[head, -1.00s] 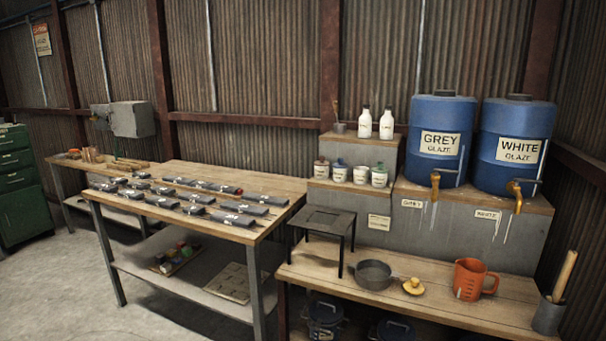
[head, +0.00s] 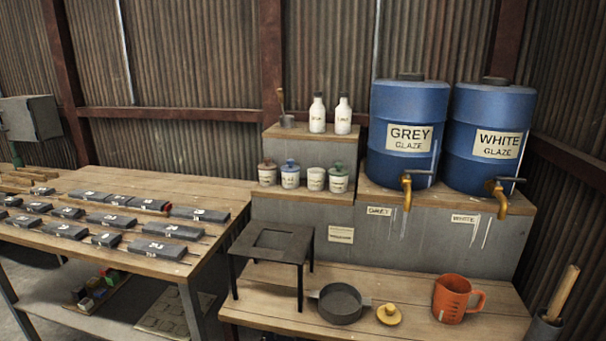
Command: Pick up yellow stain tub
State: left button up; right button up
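A row of small white tubs stands on the middle step of the grey block. From left they are a tub with a reddish-brown lid (head: 267,173), one with a blue lid (head: 290,175), one with a pale top (head: 316,180) and one with a green lid (head: 338,179). Their labels are too small to read, and I cannot tell which is the yellow stain tub. A round yellow knobbed piece (head: 389,315) lies on the lower bench. Neither of my grippers is in view.
White bottles (head: 317,113) stand on the top step. Blue glaze barrels (head: 405,105) stand right of the tubs. A black stand (head: 270,242), a pan (head: 340,304) and an orange jug (head: 452,300) occupy the lower bench. Grey blocks (head: 165,250) cover the left table.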

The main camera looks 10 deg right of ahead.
aim_at(316, 176)
jog(key=z, duration=0.5)
jog(key=i, duration=0.75)
jog(key=z, duration=0.75)
